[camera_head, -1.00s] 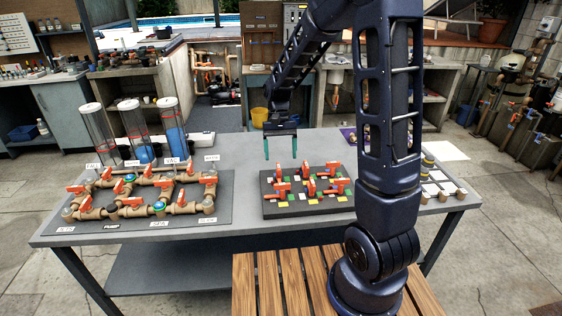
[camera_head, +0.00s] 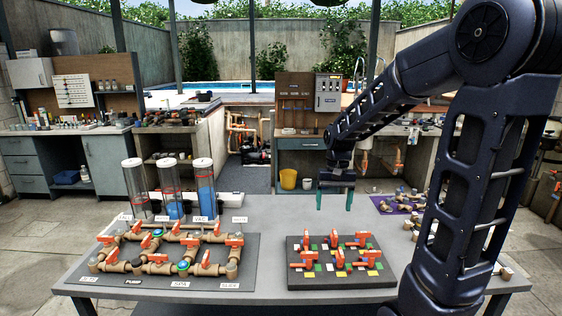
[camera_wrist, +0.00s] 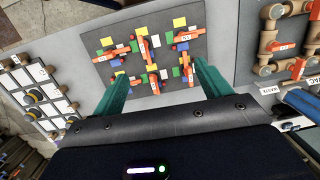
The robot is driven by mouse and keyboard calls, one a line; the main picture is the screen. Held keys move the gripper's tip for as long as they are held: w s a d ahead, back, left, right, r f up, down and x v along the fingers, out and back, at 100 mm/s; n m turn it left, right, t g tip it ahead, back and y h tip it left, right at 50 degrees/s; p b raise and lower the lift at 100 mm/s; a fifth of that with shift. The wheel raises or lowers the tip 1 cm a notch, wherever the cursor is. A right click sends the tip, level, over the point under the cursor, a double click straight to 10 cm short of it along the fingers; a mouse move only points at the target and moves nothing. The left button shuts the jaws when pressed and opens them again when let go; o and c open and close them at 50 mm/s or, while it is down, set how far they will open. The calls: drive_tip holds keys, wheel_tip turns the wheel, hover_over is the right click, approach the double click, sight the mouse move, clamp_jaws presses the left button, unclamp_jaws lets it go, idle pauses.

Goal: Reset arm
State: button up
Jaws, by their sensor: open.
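My gripper (camera_head: 335,199) hangs above the far part of the grey table, behind the board of orange-handled valves (camera_head: 302,280). Its two teal fingers are apart with nothing between them. In the wrist view my gripper (camera_wrist: 158,84) is open too, and the dark valve board (camera_wrist: 203,47) with its orange handles and coloured squares lies beyond the fingertips. My arm reaches in from the right side of the head view.
A pipe board (camera_head: 247,262) with brass pipes and orange handles lies on the left of the table (camera_head: 270,215). Three clear cylinders (camera_head: 204,188) stand behind it. A purple mat (camera_head: 385,207) with fittings is at the right. Bare tabletop lies between the two boards.

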drive_tip(key=s+d+r+t, duration=0.6)
drive_tip(key=s+d+r, duration=0.2)
drive_tip(key=s, duration=0.5)
drive_tip(key=d, duration=0.2)
drive_tip(key=shift+d, duration=0.3)
drive_tip(key=shift+s+d+r, duration=0.1)
drive_tip(key=shift+s+r, duration=0.05)
drive_tip(key=shift+s, duration=0.05)
drive_tip(key=shift+c, duration=0.3)
drive_tip(key=c, duration=0.3)
drive_tip(key=shift+w, duration=0.1)
drive_tip(key=c, duration=0.4)
drive_tip(key=w+a+f+g, duration=0.1)
drive_tip(key=w+f, duration=0.1)
drive_tip(key=w, duration=0.1)
drive_tip(key=w+a+f+g, duration=0.1)
drive_tip(key=w+f+g, duration=0.1)
drive_tip(key=w, duration=0.1)
drive_tip(key=w+a+f+g, duration=0.1)
drive_tip(key=w+f, duration=0.1)
drive_tip(key=w, duration=0.2)
drive_tip(key=shift+f+g, duration=0.1)
drive_tip(key=shift+g, duration=0.2)
drive_tip(key=shift+c, duration=1)
drive_tip(key=g, duration=0.4)
approach(341, 252)
drive_tip(key=x, duration=0.8)
drive_tip(key=shift+s+f, duration=0.1)
drive_tip(key=shift+f, duration=0.3)
drive_tip(key=shift+c, duration=0.2)
